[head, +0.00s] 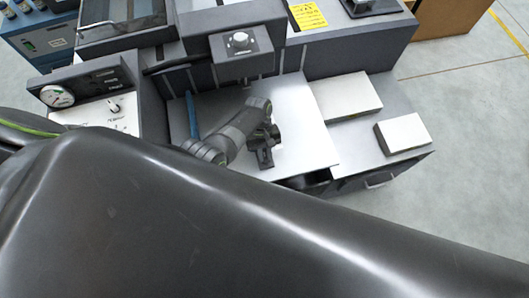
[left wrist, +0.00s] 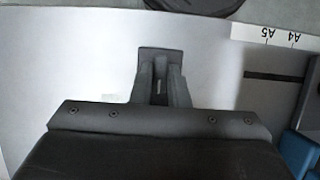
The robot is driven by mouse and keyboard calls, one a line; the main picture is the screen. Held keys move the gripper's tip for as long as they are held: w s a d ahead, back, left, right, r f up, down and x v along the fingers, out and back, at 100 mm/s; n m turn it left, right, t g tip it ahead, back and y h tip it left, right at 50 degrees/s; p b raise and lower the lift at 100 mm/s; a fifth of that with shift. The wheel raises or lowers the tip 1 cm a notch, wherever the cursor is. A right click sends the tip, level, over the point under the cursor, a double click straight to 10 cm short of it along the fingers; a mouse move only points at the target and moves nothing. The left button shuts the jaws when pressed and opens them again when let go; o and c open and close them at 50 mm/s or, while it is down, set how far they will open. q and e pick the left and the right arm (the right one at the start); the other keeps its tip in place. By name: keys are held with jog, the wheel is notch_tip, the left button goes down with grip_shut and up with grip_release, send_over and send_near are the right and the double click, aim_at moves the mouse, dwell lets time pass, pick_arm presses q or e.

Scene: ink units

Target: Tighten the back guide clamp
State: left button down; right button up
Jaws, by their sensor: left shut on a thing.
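My left gripper (head: 266,145) reaches down over the white paper tray area in the head view. In the left wrist view its fingers (left wrist: 160,78) are close together, shut on a small dark part. This part looks like the back guide clamp (left wrist: 160,52), a dark grey piece standing on the white surface at the fingertips. The fingers cover most of it, so its turn or tightness cannot be told. My right gripper is in neither view.
A white sheet (head: 305,135) lies under the gripper. A blue bar (head: 192,115) stands left of it. Two white stacks, one larger (head: 345,96) and one smaller (head: 403,133), lie right. A gauge panel (head: 85,88) is left. A size scale (left wrist: 275,36) reads A5, A4.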

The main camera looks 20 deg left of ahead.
pick_arm(q)
jog(key=m+y, duration=0.1)
jog(key=m, duration=0.3)
jog(key=shift+d+m+g+y, duration=0.15)
jog(key=shift+m+g+y, duration=0.15)
jog(key=shift+g+y, duration=0.1)
jog(key=m, duration=0.2)
jog(key=m+y, duration=0.1)
jog(key=m, duration=0.1)
jog(key=shift+d+y, duration=0.1)
jog(key=shift+y, duration=0.2)
jog(key=shift+m, duration=0.3)
jog(key=c, duration=1.7)
grip_release()
jog(key=shift+w+r+p, duration=0.1)
jog(key=shift+p, duration=0.2)
